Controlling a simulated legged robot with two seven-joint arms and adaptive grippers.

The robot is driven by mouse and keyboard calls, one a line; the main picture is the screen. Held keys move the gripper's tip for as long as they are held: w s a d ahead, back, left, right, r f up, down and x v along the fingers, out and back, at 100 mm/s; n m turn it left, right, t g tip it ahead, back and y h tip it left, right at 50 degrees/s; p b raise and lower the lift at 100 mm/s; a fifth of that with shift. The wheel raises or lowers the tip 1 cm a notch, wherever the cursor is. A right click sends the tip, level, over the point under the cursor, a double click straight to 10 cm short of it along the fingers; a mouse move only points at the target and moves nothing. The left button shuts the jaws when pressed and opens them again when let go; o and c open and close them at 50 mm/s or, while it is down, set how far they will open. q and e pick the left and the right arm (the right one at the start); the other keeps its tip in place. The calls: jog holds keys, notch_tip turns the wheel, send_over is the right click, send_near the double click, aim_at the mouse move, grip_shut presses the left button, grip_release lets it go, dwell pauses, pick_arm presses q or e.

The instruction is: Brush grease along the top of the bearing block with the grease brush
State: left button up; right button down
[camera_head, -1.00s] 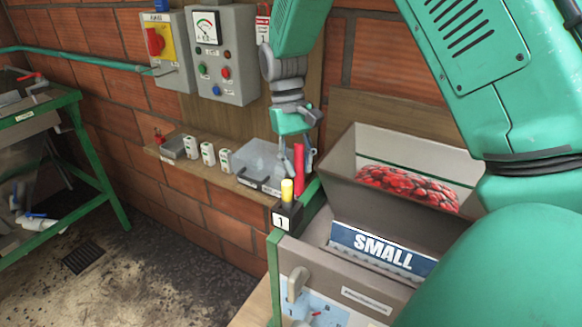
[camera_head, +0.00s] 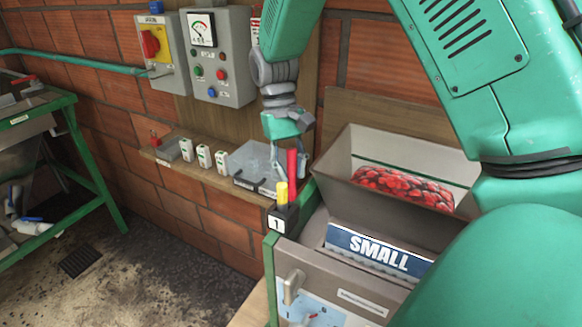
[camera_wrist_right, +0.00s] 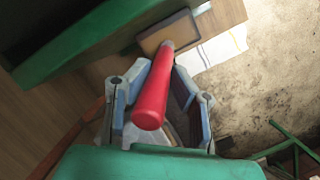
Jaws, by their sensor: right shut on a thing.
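The grease brush (camera_head: 292,163) has a red handle and is held upright by my right gripper (camera_head: 277,160) at the front left of the machine. In the right wrist view its red handle (camera_wrist_right: 150,102) stands between the two fingers of the gripper (camera_wrist_right: 160,108), and its far end points toward a brown, grey-edged block (camera_wrist_right: 163,34). In the head view a dark block (camera_head: 284,217) marked 1, with a yellow piece (camera_head: 282,193) at its top, is just below the brush. I cannot tell for sure whether it is the bearing block. The bristles are not clear. My left gripper is not visible.
A hopper (camera_head: 368,195) with red cherries and a SMALL sign (camera_head: 378,250) stands right of the brush. Control boxes (camera_head: 220,55) hang above. A green-framed table (camera_head: 35,110) is at left.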

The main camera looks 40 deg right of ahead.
jog(key=shift+s+a+r, duration=0.1)
jog(key=shift+s+a, duration=0.05)
jog(key=shift+a, duration=0.5)
jog(key=shift+s+a+r, duration=0.1)
jog(key=shift+s+a, duration=0.05)
jog(key=shift+a, duration=0.45)
jog(key=shift+f, duration=0.1)
jog(key=shift+s+a, duration=0.15)
jog(key=shift+a, duration=0.4)
jog(key=shift+s+a, duration=0.15)
jog(key=shift+a, duration=0.35)
jog(key=shift+d, duration=0.1)
jog(key=shift+w+d+f, duration=0.1)
jog(key=shift+w+d, duration=0.05)
jog(key=shift+d, duration=0.4)
jog(key=shift+w+d, duration=0.15)
jog(key=shift+d, duration=0.35)
jog(key=shift+d, duration=0.1)
jog(key=shift+w+d, duration=0.25)
jog(key=shift+d, duration=0.6)
